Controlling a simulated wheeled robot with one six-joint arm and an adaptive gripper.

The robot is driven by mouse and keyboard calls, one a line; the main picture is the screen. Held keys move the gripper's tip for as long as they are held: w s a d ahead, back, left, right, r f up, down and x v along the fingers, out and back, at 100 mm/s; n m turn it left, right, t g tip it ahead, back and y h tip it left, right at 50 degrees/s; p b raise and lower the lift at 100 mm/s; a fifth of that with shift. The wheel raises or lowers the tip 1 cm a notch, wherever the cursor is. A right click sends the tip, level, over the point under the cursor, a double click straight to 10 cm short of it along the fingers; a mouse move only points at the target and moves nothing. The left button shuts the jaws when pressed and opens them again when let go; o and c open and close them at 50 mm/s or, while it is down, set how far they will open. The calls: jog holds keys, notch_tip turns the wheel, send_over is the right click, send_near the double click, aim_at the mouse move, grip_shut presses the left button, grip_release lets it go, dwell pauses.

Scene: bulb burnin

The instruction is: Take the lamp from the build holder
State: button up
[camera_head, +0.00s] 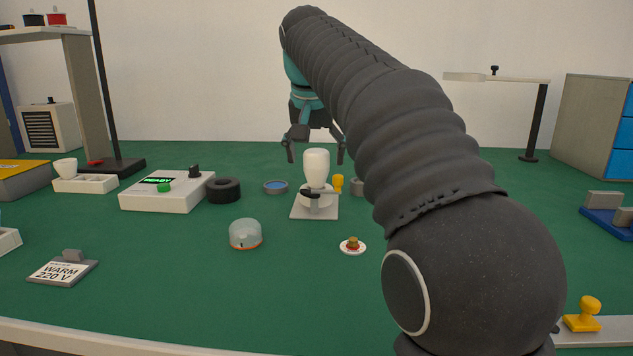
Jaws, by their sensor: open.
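The lamp (316,167) is a white bulb standing upright in the build holder (314,213), a small pale stand with a dark clamp across its front, in the middle of the green table. My gripper (316,158) hangs above and around the top of the lamp, pointing down. Its two dark fingers are spread, one on each side of the bulb, and look apart from it. Whether the fingers are level in depth with the lamp cannot be told from this view. My arm hides the area right of the holder.
A white box (160,191) with a green READY display, a black ring (223,190) and a blue-topped dish (276,187) stand left of the holder. A clear-domed cup (245,234) and a small saucer (353,247) are in front. A WARM 220 V card (62,269) is front left.

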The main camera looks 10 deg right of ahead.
aim_at(317, 168)
jog(key=x, duration=0.3)
jog(key=shift+w+d+f+b, duration=0.1)
jog(key=shift+f+b, duration=0.2)
jog(key=shift+b, duration=0.1)
jog(key=c, duration=1.2)
jog(key=shift+r, duration=0.1)
jog(key=shift+c, duration=0.2)
jog(key=shift+r+p, duration=0.45)
jog(key=shift+r, duration=0.45)
notch_tip(317, 168, up, 3)
jog(key=shift+f+p, duration=0.2)
jog(key=shift+p, duration=0.35)
jog(key=s+d+r+p, duration=0.4)
jog(key=d+r+p, duration=0.2)
jog(key=d+r, duration=0.5)
